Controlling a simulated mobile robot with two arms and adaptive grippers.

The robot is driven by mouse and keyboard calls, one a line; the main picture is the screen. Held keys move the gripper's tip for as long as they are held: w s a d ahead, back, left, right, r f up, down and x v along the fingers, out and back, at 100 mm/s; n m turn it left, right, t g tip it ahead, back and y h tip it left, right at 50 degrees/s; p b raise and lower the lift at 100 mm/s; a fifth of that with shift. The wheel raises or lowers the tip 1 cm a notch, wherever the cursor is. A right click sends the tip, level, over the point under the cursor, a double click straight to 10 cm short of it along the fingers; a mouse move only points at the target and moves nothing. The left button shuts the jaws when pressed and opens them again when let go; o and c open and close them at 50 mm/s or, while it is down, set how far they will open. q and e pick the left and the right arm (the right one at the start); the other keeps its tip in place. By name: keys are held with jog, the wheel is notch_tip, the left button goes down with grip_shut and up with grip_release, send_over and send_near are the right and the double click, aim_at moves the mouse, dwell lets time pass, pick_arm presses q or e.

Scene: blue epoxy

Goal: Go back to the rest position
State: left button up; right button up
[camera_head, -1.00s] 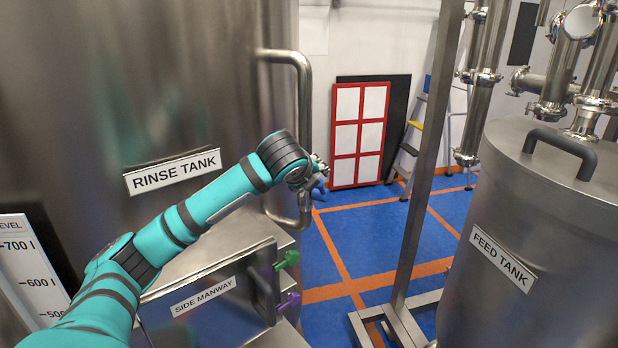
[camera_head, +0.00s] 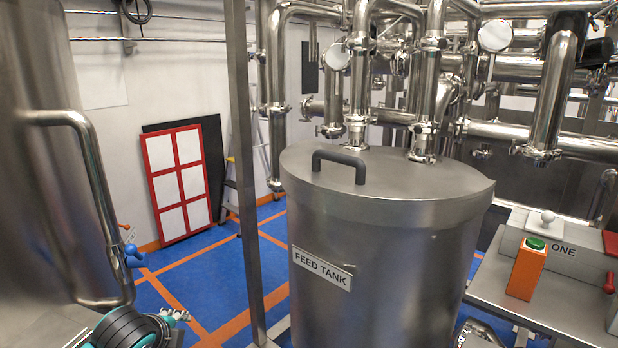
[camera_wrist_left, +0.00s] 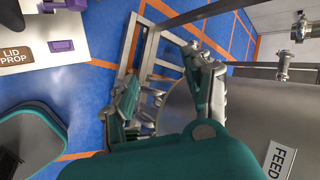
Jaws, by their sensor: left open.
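My left arm is low at the bottom left of the head view, with the gripper (camera_head: 174,315) showing only as pale fingertips beside the rinse tank (camera_head: 35,200). In the left wrist view the left gripper (camera_wrist_left: 165,95) has its fingers spread, with nothing between them. It hangs in front of a metal frame and the feed tank. My right gripper does not show clearly; a metallic shape at the head view's bottom edge cannot be told.
The feed tank (camera_head: 385,260) with its dark lid handle (camera_head: 340,160) stands in the middle. A steel post (camera_head: 243,180) rises left of it. An orange box with a green button (camera_head: 527,268) stands on a metal bench at right. Blue floor (camera_head: 205,280) is open at left.

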pick_arm(q)
jog(key=s+d+f+n+g+h, duration=0.2)
jog(key=s+d+f+n, duration=0.5)
jog(key=s+f, duration=0.55)
jog(key=s+f+n+g, duration=0.3)
jog(key=s+n, duration=0.6)
jog(key=s, duration=0.9)
notch_tip(320, 180, down, 31)
jog(key=g+b, duration=0.1)
jog(key=b, duration=0.6)
jog(key=s+f+b, duration=0.2)
jog(key=s+f, duration=0.4)
jog(key=f, duration=0.2)
jog(key=s+a+f+g+b, duration=0.1)
jog(key=s+f+b, duration=0.2)
jog(key=s+f, duration=0.3)
jog(key=s+a+f+y+b, duration=0.1)
jog(key=s+f, duration=0.5)
jog(key=f, duration=0.6)
jog(key=shift+a+b, duration=0.25)
jog(key=shift+b, duration=0.5)
